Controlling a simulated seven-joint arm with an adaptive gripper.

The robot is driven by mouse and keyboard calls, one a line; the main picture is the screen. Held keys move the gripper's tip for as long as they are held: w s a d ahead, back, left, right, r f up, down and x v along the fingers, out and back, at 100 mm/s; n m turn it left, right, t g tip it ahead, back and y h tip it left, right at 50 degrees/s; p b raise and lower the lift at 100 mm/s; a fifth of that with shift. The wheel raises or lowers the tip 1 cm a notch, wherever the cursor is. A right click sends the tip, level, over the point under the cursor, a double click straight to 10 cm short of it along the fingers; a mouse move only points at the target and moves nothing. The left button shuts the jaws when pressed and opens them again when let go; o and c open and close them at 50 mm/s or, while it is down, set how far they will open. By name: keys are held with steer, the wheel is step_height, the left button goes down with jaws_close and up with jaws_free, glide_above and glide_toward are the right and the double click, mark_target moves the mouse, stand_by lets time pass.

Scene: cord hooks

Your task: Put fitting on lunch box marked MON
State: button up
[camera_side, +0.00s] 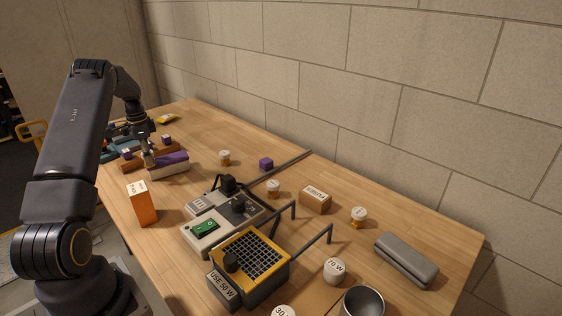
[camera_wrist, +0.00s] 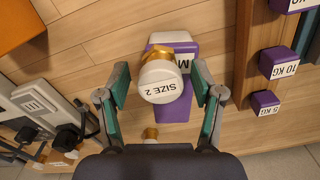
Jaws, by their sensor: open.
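The lunch box (camera_wrist: 189,48) is purple and white, with a label of which only the first letter, M, shows in the wrist view. In the side view it lies as a purple-topped box (camera_side: 172,160) beneath my gripper (camera_side: 149,160). A fitting with a white cap reading SIZE 2 (camera_wrist: 160,82) and a brass-coloured body overlaps the lunch box in the wrist view, covering most of its label. My gripper (camera_wrist: 160,75) is open, with one teal finger on each side of this fitting. Its underside is hidden, so contact with the lunch box cannot be seen.
Purple weights marked 10 KG (camera_wrist: 279,62) and 5 KG (camera_wrist: 264,103) sit close to the right finger. An orange box (camera_side: 142,204), a grey device (camera_side: 205,236) and several white-capped items (camera_side: 225,157) stand nearby.

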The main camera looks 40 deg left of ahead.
step_height(320, 180, up, 12)
steer(key=w+d+r+n+t, duration=0.1)
steer(key=w+d+r, duration=0.3)
steer(key=d, duration=0.5)
steer(key=w+d+r+t, duration=0.1)
steer(key=w+d+r, duration=0.1)
steer(key=d+r, duration=0.6)
steer(key=s+d+r+n+t, duration=0.1)
steer(key=s+d, duration=0.2)
steer(key=d, duration=0.7)
steer(key=s+d+r+t, duration=0.1)
steer(key=s+d, duration=0.1)
steer(key=d, duration=0.8)
steer(key=s+d+f+n+t, duration=0.1)
steer(key=s+d+f, duration=0.4)
steer(key=s+d, duration=0.5)
steer(key=shift+f+t, duration=0.15)
steer(key=shift+t, duration=0.15)
